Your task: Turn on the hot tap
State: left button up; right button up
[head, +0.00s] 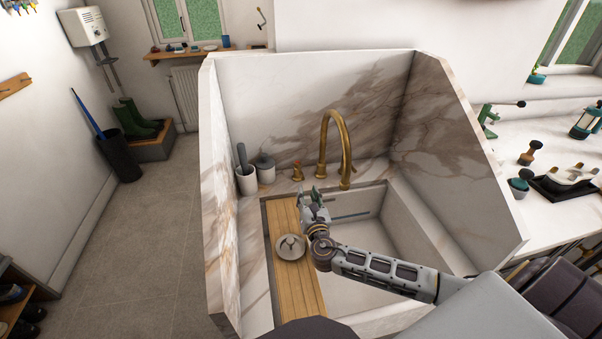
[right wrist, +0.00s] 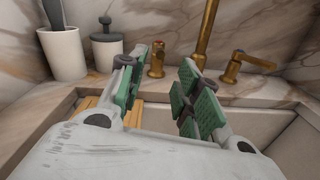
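A brass tap set stands at the back of the marble sink (head: 288,187). Its tall curved spout (head: 326,135) also shows in the right wrist view (right wrist: 207,35). A short brass handle (head: 298,172) stands left of the spout; in the right wrist view this left handle (right wrist: 155,62) appears beyond and between my fingers. A right handle with a sideways lever (right wrist: 240,66) shows in the right wrist view. My left gripper is out of view.
A wooden board (head: 283,215) with a round lidded object (head: 290,247) lies across the sink's left side. High marble walls enclose the back and sides.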

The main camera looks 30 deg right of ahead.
aim_at(301, 172)
jog(key=x, duration=0.8)
jog(key=shift+w+d, duration=0.1)
jog(key=shift+x, duration=0.85)
jog(key=shift+w+d, duration=0.15)
jog(key=shift+w, duration=0.8)
jog(key=shift+w+d, duration=0.15)
jog(key=shift+w, duration=0.15)
jog(key=c, duration=0.7)
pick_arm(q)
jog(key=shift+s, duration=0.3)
pick_arm(e)
grip_shut()
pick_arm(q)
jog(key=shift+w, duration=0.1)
